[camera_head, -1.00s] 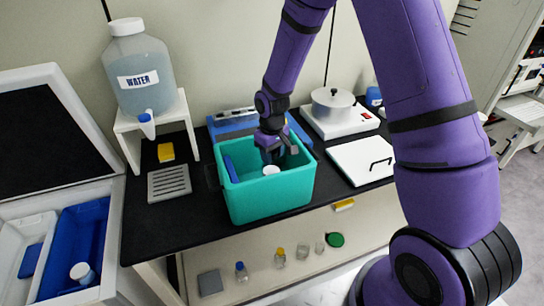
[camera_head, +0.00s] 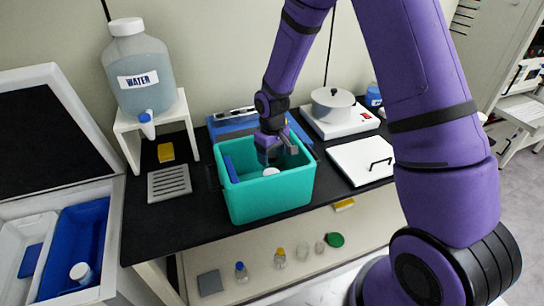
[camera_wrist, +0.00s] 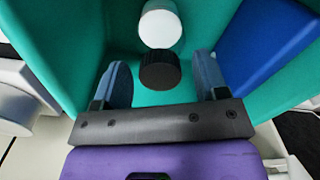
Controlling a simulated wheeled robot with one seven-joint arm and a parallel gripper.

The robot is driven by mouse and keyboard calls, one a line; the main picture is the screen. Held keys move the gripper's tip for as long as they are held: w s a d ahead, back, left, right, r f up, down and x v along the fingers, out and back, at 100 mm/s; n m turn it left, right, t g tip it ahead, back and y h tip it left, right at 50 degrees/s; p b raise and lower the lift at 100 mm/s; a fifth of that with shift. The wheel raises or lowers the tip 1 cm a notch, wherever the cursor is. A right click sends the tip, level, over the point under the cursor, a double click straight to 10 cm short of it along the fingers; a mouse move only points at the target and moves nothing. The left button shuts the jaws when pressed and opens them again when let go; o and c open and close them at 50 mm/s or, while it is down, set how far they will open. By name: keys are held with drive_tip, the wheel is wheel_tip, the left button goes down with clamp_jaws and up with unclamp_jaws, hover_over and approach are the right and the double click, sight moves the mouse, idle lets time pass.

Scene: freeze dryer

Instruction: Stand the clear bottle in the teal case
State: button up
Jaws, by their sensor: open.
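The teal case (camera_head: 270,197) stands open on the black bench top. My gripper (camera_head: 270,157) reaches down into it from above. In the wrist view my gripper (camera_wrist: 162,80) is open, with one finger on each side of a black ribbed round cap (camera_wrist: 160,72); gaps show on both sides. Just beyond the cap is a white round top (camera_wrist: 160,27), which also shows in the head view (camera_head: 271,171). Whether the black cap or the white top belongs to the clear bottle I cannot tell; no clear bottle body shows in the case.
A blue block (camera_wrist: 265,48) lies along one inner wall of the case. A water jug (camera_head: 140,70) on a white stand is left, a hot plate with a pot (camera_head: 333,105) behind right. Several small bottles, including a yellow-capped one (camera_head: 280,258), stand on the lower shelf.

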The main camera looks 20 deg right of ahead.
drive_tip(key=s+d+r+t, duration=0.1)
drive_tip(key=s+r, duration=0.1)
drive_tip(key=r, duration=0.8)
drive_tip(key=s+d+r, duration=0.1)
drive_tip(key=s+r, duration=0.2)
drive_tip(key=r, duration=0.8)
drive_tip(key=s+d+r+m+t, duration=0.2)
drive_tip(key=s+r, duration=0.5)
drive_tip(key=s, duration=0.5)
drive_tip(key=s+d+r+m+t, duration=0.2)
drive_tip(key=s+r, duration=0.5)
drive_tip(key=s, duration=0.5)
drive_tip(key=shift+s+d, duration=0.2)
drive_tip(key=shift+d, duration=0.25)
